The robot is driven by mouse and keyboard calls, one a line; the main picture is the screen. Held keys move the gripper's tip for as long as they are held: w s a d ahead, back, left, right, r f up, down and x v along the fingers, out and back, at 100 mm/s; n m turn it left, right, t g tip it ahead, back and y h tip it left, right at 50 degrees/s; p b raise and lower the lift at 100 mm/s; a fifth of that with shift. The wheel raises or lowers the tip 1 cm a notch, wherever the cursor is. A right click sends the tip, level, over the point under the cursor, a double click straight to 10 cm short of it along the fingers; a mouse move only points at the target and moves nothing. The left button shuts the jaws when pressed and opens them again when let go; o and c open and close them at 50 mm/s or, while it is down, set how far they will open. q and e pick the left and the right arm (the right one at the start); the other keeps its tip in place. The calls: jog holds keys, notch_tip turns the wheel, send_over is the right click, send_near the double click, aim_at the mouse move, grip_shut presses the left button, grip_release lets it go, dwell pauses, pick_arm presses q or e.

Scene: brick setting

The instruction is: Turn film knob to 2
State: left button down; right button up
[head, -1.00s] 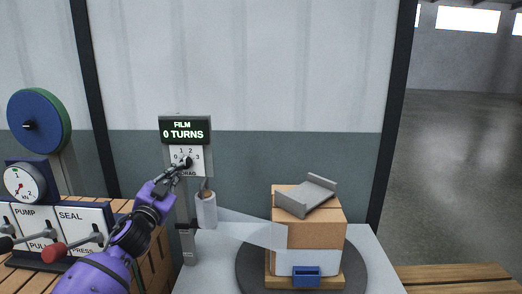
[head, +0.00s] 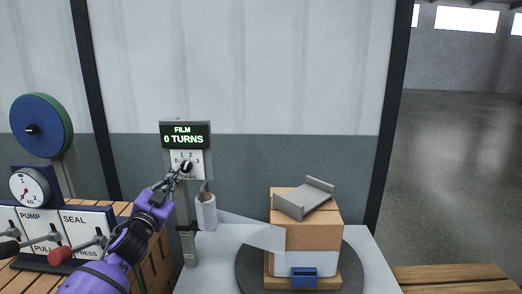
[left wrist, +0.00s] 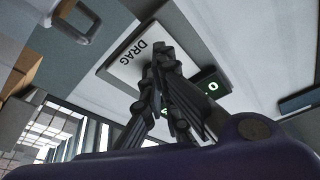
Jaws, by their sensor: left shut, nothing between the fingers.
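The film control panel (head: 204,174) stands on a post behind the table, with a dark display (head: 185,135) reading "FILM 0 TURNS". Its white face shows a dial marked 0, 1, 2, 3 and a dark film knob (head: 187,166). My left gripper (head: 184,168) is shut, with its fingertips at the knob and partly covering it; I cannot tell whether they touch. In the left wrist view, the left gripper (left wrist: 162,62) is in front of the panel face (left wrist: 133,62) marked "DRAG", hiding the knob. My right gripper is not in view.
A film roll (head: 206,212) stands below the panel, its film running to a box stack (head: 312,237) on a dark turntable (head: 350,268). A grey bracket (head: 304,198) lies on top. Pump and seal levers (head: 88,248) and a gauge (head: 29,187) are at left.

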pick_arm(q)
jog(key=s+d+f+n+g+y+p, duration=0.1)
jog(key=s+d+f+n+g, duration=0.15)
jog(key=s+f, duration=1)
jog(key=s+d+f+n+g+y+p, duration=0.1)
jog(key=s+d+f+g, duration=0.15)
jog(key=s+f, duration=1)
jog(key=s+f+n+g, duration=0.1)
jog(key=s+f+g, duration=0.1)
jog(key=s+f, duration=0.4)
jog(key=s+d+f+n+g, duration=0.1)
jog(key=s+f, duration=0.5)
jog(key=s, duration=1)
jog(key=s+f+n+g+y, duration=0.1)
jog(key=s+f+n+g, duration=0.1)
jog(key=s+f, duration=0.4)
jog(key=s+g, duration=0.1)
jog(key=s, duration=0.3)
jog(key=shift+s+d+g+p, duration=0.15)
jog(key=shift+s+g+p, duration=0.15)
jog(key=shift+s, duration=0.1)
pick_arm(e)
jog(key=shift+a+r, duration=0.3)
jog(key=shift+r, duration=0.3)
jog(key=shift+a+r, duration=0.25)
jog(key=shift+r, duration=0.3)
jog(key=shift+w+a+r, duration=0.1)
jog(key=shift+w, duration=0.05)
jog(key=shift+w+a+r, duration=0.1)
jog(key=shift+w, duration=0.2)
